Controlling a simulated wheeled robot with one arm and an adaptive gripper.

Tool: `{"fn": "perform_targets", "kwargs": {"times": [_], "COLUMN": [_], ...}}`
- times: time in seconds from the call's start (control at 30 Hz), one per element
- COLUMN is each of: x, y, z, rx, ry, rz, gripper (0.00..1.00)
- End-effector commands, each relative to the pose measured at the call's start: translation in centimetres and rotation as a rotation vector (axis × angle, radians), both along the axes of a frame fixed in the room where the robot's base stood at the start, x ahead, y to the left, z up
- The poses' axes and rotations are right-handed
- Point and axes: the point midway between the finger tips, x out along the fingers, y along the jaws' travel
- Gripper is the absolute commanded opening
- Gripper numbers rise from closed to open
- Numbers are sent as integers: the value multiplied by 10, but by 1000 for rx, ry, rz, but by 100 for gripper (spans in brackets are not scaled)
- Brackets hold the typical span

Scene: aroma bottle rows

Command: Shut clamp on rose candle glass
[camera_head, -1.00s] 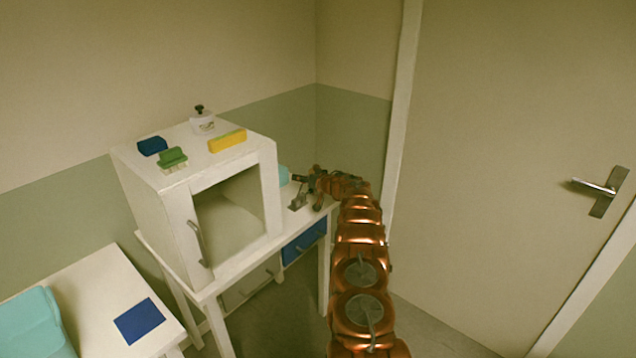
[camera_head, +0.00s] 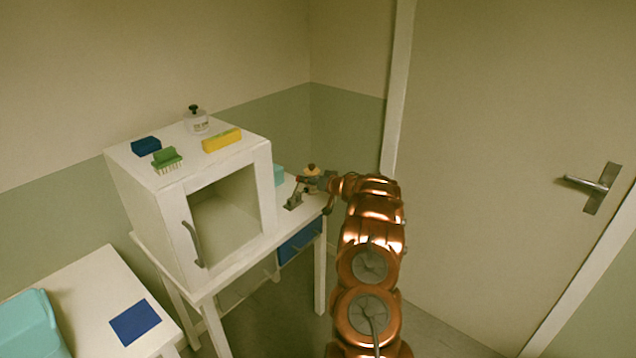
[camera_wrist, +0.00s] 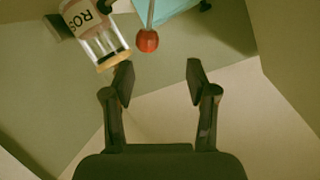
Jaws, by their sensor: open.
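The rose candle glass (camera_wrist: 95,30) is at the upper left of the wrist view. It is clear, with a pale label reading "ROS" and an amber band at its near end. The clamp's red ball knob (camera_wrist: 147,40) sits on a thin metal lever to the right of the glass. The grey metal clamp (camera_head: 293,200) stands on the white table in the head view. My gripper (camera_wrist: 160,82) is open and empty, its two fingertips apart. The knob is beyond the fingertips, nearer the left one. In the head view my gripper (camera_head: 320,184) is beside the clamp, and its fingers are hard to make out.
A white cabinet (camera_head: 262,205) with an open front stands left of the clamp. A blue sponge, green brush, yellow block (camera_head: 222,140) and lidded jar (camera_head: 196,122) are on top. A teal object (camera_head: 279,175) sits behind the clamp. A blue drawer (camera_head: 300,242) is below.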

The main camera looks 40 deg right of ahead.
Motion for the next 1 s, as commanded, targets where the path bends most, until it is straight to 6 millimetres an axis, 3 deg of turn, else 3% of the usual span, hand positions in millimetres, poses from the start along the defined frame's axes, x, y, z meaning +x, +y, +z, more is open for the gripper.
{"fn": "perform_targets", "kwargs": {"times": [0.33, 1.0], "x": [-29, -33], "y": [-1, -1], "z": [11, 12], "rx": [-1, -1], "ry": [-1, -1], "rz": [-3, -1], "gripper": [57, 57]}}
